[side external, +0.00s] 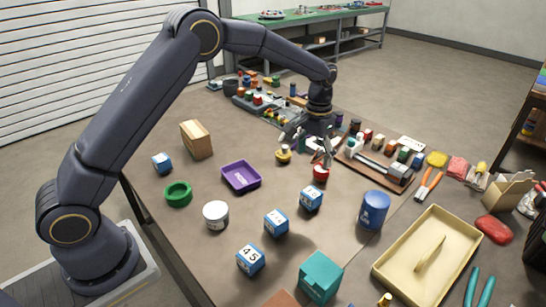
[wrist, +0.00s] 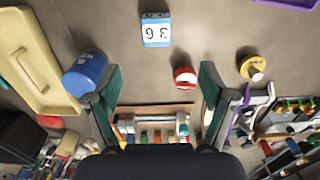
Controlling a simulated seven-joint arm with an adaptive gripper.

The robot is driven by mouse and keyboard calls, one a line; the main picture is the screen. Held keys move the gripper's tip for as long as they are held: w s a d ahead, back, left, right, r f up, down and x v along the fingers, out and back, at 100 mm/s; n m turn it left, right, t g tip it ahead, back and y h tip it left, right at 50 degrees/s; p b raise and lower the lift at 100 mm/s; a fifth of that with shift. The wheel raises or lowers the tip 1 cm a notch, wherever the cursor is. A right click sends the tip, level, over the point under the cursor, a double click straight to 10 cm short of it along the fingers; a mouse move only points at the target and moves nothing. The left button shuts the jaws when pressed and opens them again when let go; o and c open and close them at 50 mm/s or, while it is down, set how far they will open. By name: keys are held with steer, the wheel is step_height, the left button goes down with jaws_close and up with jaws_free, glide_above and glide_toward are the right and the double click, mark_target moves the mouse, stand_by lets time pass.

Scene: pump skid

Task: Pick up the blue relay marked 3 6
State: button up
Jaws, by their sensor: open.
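The blue relay marked 3 6 (wrist: 156,29) is at the top middle of the wrist view, its white label upside down there. By its neighbours, it is the blue relay (side external: 311,198) left of the blue can in the side view, where its digits are too small to read surely. It stands on the table, clear of other things. My gripper (side external: 306,150) is open and empty above the table, farther back than the relay. In the wrist view its two green-padded fingers (wrist: 160,82) are spread wide, below the relay in the picture and apart from it.
A red part (side external: 320,173) and a blue can (side external: 374,211) stand near the relay. Other blue relays (side external: 276,223), one marked 4 5 (side external: 250,259), stand toward the front. A purple tray (side external: 241,187) is left; a cream tray (side external: 385,268) is at front right.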

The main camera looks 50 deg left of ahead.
mark_target(312, 192)
step_height(312, 192, down, 10)
steer(key=shift+f, duration=0.2)
steer(key=shift+w+d+f, duration=0.1)
steer(key=shift+d+f, duration=0.05)
steer(key=shift+f, duration=1.35)
steer(key=shift+d+f, duration=0.15)
steer(key=shift+f, duration=1.35)
steer(key=c, duration=1.3)
steer(key=shift+c, duration=0.2)
steer(key=shift+r, duration=0.15)
